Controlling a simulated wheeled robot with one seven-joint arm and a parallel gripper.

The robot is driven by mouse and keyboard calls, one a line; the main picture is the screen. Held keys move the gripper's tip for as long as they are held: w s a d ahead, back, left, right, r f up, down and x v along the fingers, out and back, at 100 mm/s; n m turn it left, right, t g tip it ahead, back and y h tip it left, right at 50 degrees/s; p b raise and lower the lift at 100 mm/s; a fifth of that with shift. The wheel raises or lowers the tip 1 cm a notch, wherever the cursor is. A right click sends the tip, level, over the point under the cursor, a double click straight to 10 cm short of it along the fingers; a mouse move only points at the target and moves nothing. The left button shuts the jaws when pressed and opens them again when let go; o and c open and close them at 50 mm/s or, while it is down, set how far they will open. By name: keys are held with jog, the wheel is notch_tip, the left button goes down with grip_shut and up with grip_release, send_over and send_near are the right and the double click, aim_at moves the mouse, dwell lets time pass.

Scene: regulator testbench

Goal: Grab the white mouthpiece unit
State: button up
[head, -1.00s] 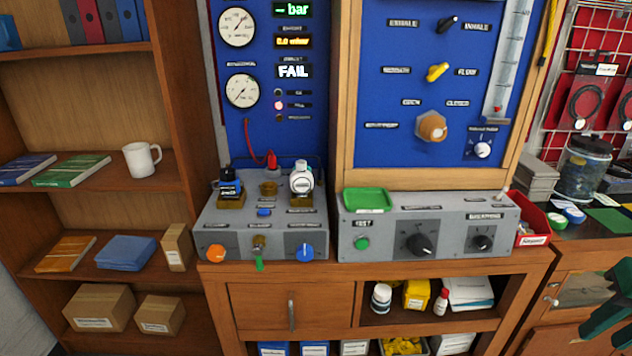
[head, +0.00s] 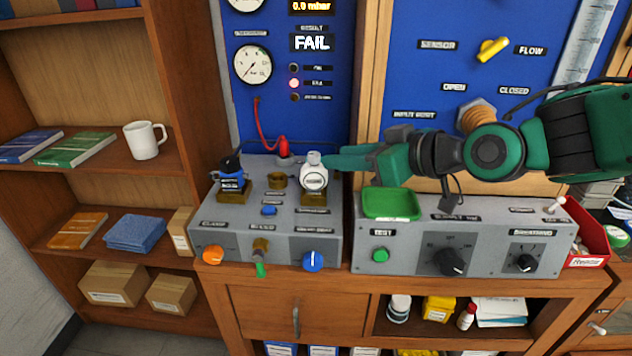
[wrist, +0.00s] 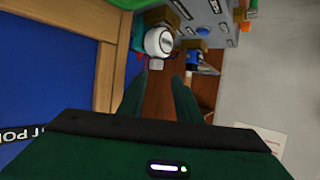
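The white mouthpiece unit (head: 313,179) is a rounded white piece with a dark-lettered label, seated upright on a brass-coloured block on the left grey bench box. My gripper (head: 332,162) reaches in from the right, its green fingers level with the unit's upper part and at its right side. In the wrist view the unit (wrist: 158,41) lies just beyond the fingertips of my gripper (wrist: 167,75). The two fingers stand apart with a gap between them. I cannot tell whether a fingertip touches the unit.
A black and blue unit (head: 231,177) stands on the left block of the same box. A green tray (head: 391,203) sits on the right box, below my arm. The blue panel (head: 420,70) rises behind.

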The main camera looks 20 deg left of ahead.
aim_at(319, 156)
jog(key=shift+w+x, duration=0.25)
jog(key=shift+x, duration=3.2)
jog(key=shift+w+d+f, duration=0.1)
jog(key=shift+w, duration=0.05)
jog(key=shift+c, duration=0.3)
grip_shut()
